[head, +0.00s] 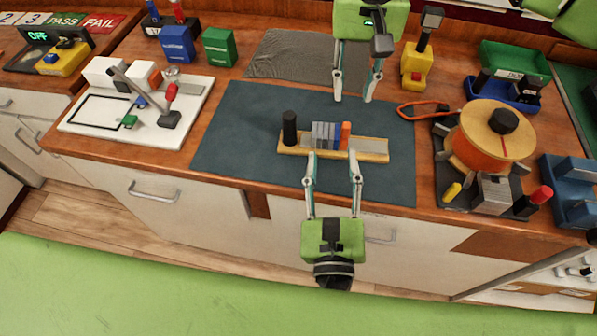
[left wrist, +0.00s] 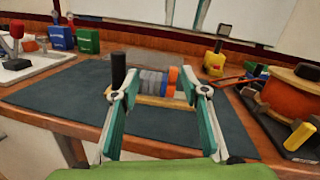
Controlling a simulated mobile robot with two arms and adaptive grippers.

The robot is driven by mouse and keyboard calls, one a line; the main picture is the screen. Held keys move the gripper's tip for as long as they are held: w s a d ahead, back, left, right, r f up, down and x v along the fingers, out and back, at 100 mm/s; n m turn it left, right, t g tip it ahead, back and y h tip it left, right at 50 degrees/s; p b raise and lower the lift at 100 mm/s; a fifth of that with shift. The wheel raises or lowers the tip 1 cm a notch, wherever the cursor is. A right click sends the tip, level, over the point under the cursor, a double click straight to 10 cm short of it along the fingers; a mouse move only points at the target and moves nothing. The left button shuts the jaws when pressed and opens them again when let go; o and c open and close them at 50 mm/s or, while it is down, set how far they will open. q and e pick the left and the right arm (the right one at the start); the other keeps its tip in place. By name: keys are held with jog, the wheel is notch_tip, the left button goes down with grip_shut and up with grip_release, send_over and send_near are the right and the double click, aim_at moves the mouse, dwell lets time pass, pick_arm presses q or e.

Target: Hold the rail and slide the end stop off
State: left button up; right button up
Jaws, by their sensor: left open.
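The rail (head: 371,144) lies along a light wooden base on the dark mat, with a black knob (head: 289,128) at its left end. Several grey modules, a blue one (head: 337,136) and an orange piece (head: 346,134), apparently the end stop, stand on it; bare rail shows to its right. They also show in the left wrist view, the orange piece (left wrist: 172,80) between the fingers. My left gripper (head: 332,154) is open at the base's front edge; contact cannot be told. My right gripper (head: 353,98) is open and empty above and behind the rail.
A white board with a lever (head: 140,110) is at left. Blue (head: 178,45) and green boxes (head: 219,47) stand behind. The mat (head: 235,130) is clear left of the rail.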

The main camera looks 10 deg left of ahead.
aim_at(347, 124)
pick_arm(q)
jog(key=s+a+f+g+y, duration=0.1)
jog(key=a+f+y, duration=0.15)
jog(key=a, duration=0.35)
jog(key=shift+y, duration=0.25)
jog(key=x, duration=1.3)
jog(key=shift+w+a, duration=0.1)
jog(key=shift+w, duration=0.1)
grip_shut()
pick_arm(e)
jog(key=shift+o, duration=0.2)
jog(key=shift+r+m, duration=0.3)
jog(key=shift+r, duration=0.5)
notch_tip(347, 124, down, 12)
jog(key=shift+r, duration=0.15)
